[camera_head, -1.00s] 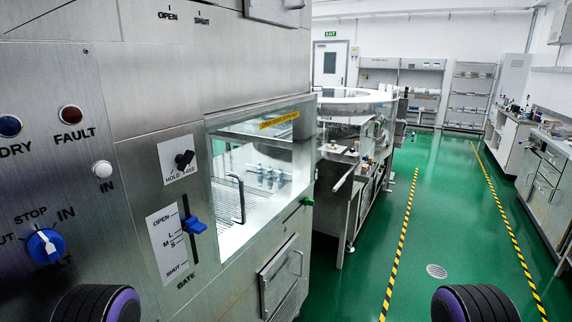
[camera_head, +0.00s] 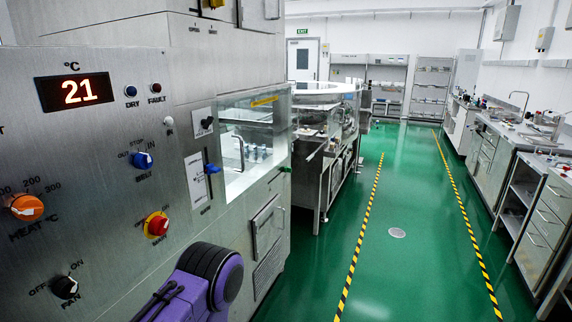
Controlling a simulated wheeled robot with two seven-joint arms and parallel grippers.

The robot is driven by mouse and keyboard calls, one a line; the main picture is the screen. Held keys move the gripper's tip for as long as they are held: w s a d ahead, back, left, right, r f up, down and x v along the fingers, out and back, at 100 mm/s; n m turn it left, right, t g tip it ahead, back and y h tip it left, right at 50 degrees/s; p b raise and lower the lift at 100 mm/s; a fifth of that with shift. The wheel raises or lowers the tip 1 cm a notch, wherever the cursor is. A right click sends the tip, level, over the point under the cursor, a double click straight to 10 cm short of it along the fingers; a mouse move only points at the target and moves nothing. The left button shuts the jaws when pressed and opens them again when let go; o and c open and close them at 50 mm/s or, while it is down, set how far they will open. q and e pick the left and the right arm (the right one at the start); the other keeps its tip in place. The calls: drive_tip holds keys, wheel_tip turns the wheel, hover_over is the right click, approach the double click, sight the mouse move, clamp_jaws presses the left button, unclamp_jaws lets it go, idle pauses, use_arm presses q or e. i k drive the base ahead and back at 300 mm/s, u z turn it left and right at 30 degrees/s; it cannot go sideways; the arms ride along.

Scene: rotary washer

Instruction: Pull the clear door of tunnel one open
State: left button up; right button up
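The tunnel's clear door (camera_head: 262,140) is a glass panel on the steel machine's side, under a yellow label. A dark bar handle (camera_head: 239,152) stands upright on its left part. The door looks shut. Several small glass vials (camera_head: 257,153) show behind it. A blue gate slider (camera_head: 212,169) and a black knob (camera_head: 207,123) sit on the panel to its left. A purple and black part of my arm (camera_head: 212,277) shows at the bottom, below and left of the door. Neither gripper's fingers are in view.
The control panel has a red display reading 21 (camera_head: 75,91), a blue knob (camera_head: 142,160), a red and yellow switch (camera_head: 157,224) and an orange heat knob (camera_head: 27,207). A round-topped steel machine (camera_head: 325,130) stands beyond. Green floor (camera_head: 400,270) is clear; benches (camera_head: 530,180) line the right.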

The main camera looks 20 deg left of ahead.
sight(270, 99)
drive_tip(key=z, duration=0.85)
drive_tip(key=i, duration=0.95)
drive_tip(key=u, duration=0.45)
